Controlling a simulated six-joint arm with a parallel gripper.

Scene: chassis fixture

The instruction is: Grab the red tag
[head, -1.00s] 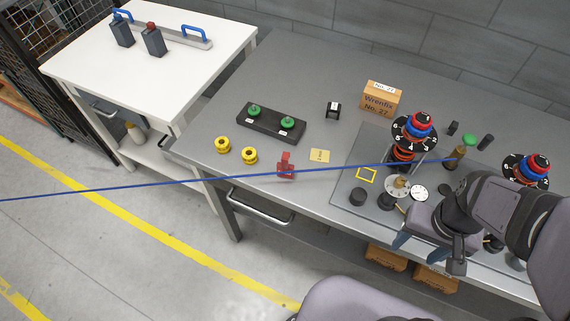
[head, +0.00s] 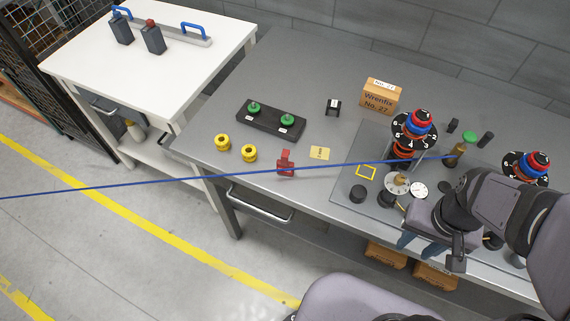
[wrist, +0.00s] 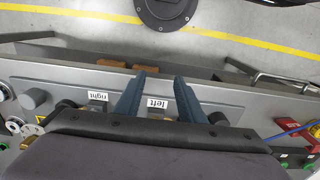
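The red tag (head: 286,162) is near the front edge of the grey workbench, left of centre in the head view, with the blue line crossing in front of it. A red piece, apparently the tag, shows at the right edge of the wrist view (wrist: 297,135). My gripper (wrist: 160,74) is at the bench's front right, well to the right of the tag. Its two blue-grey fingers are apart with nothing between them. In the head view my gripper's fingers are partly hidden by its own body.
A blue line (head: 130,186) runs across the bench front. Yellow spools (head: 249,153) and a black tray (head: 271,122) with green knobs stand left of the tag. A yellow card (head: 320,153) lies to its right. Knobs and dials crowd the panel (head: 345,190) near my gripper.

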